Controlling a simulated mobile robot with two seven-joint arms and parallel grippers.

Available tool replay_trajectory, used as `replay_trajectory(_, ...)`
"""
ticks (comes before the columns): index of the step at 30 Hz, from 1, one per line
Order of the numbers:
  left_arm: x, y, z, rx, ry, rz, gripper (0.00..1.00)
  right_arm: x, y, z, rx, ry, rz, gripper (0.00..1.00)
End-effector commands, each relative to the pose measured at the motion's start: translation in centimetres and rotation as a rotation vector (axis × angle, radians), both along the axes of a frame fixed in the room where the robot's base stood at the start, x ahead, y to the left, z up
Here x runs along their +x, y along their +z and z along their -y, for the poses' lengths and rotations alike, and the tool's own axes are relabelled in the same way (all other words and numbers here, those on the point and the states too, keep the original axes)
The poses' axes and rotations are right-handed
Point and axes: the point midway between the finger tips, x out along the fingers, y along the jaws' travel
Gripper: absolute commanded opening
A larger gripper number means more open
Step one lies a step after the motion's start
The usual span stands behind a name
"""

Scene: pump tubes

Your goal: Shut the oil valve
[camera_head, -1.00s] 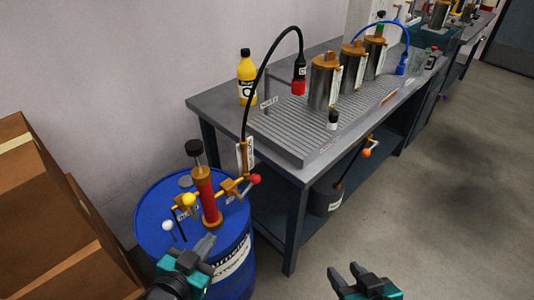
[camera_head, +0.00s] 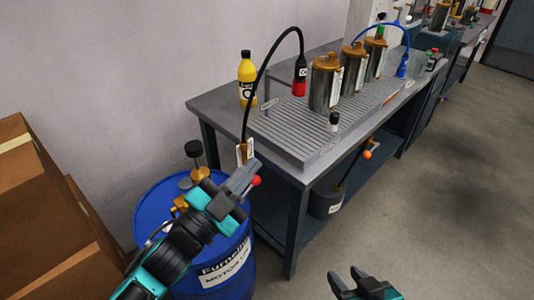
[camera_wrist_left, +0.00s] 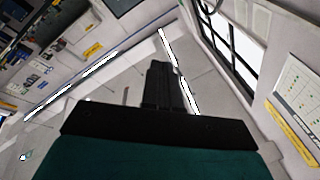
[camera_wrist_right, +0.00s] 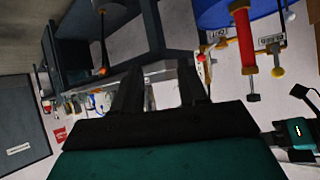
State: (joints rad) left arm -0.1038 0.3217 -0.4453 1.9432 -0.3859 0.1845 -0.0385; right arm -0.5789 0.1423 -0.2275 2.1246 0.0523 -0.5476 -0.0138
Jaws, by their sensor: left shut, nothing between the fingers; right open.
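A hand pump with a black knob (camera_head: 194,148) stands on the blue drum (camera_head: 160,200); my left arm hides most of its body in the head view. The red-knobbed valve handle (camera_head: 255,181) shows just beside the tip of my left gripper (camera_head: 246,176), which is shut and empty. I cannot tell whether they touch. My right gripper (camera_head: 350,282) is open and empty, low in front of the bench.
A grey bench (camera_head: 300,165) stands right of the drum, with a yellow bottle (camera_head: 247,78), metal canisters (camera_head: 325,85) and a black hose (camera_head: 262,70) ending in a red nozzle. Cardboard boxes (camera_head: 50,215) stand at left. The floor at right is clear.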

Motion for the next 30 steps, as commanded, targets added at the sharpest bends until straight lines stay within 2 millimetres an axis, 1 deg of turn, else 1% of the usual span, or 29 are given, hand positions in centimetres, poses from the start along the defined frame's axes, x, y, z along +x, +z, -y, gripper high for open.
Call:
replay_trajectory(3,-0.1,2.0,1.2,0.035,-0.054,0.105,0.00,0.0,-0.1,0.0,0.000,0.000,0.000,0.43)
replay_trajectory(6,-0.5,3.4,2.2,0.063,-0.098,0.186,0.00,0.0,-0.2,0.0,0.000,0.000,0.000,0.43)
replay_trajectory(12,-1.1,5.1,3.4,0.101,-0.155,0.291,0.00,0.0,-0.3,0.0,0.000,0.000,0.000,0.43)
replay_trajectory(17,-1.3,5.5,3.7,0.114,-0.170,0.320,0.00,0.0,-0.3,0.0,0.000,0.000,0.000,0.43)
replay_trajectory(25,-1.3,5.6,3.8,0.113,-0.172,0.321,0.00,0.0,-0.3,0.0,0.000,0.000,0.000,0.42)
replay_trajectory(28,-1.3,5.3,3.6,0.108,-0.164,0.307,0.00,0.0,-0.4,0.0,-0.001,-0.001,-0.001,0.32)
replay_trajectory(30,-1.1,4.7,3.2,0.093,-0.144,0.269,0.00,-0.1,-0.6,0.2,-0.004,-0.003,-0.001,0.25)
